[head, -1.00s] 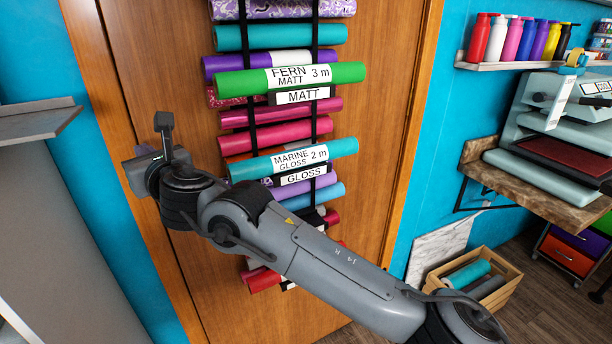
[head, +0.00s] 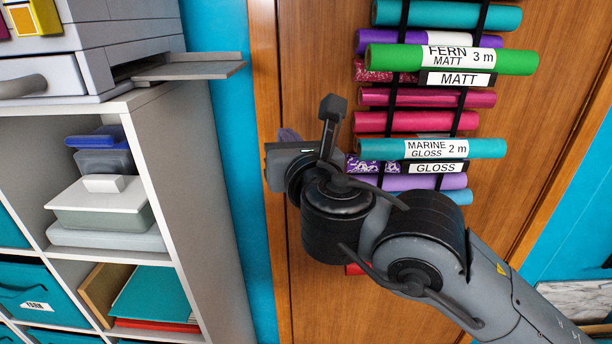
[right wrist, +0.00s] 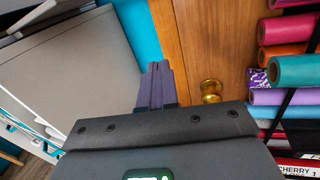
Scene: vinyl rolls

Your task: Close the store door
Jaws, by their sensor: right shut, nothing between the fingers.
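The brown wooden door (head: 330,50) fills the middle and right of the head view, with a wooden frame along its left and right sides. I see no clear gap at its edges. A brass knob (right wrist: 211,90) shows in the right wrist view, just right of my right gripper's fingers; the arm hides it in the head view. My right gripper (head: 288,135) is in front of the door's left edge. Its purple fingers (right wrist: 158,68) are shut and empty, apart from the knob in the picture. My left gripper is not in view.
Several vinyl rolls (head: 434,148) hang on black straps on the door, close to my right arm. A grey-white shelf unit (head: 165,150) with bins and boxes stands left of the door. A strip of blue wall (head: 232,120) separates it from the door frame.

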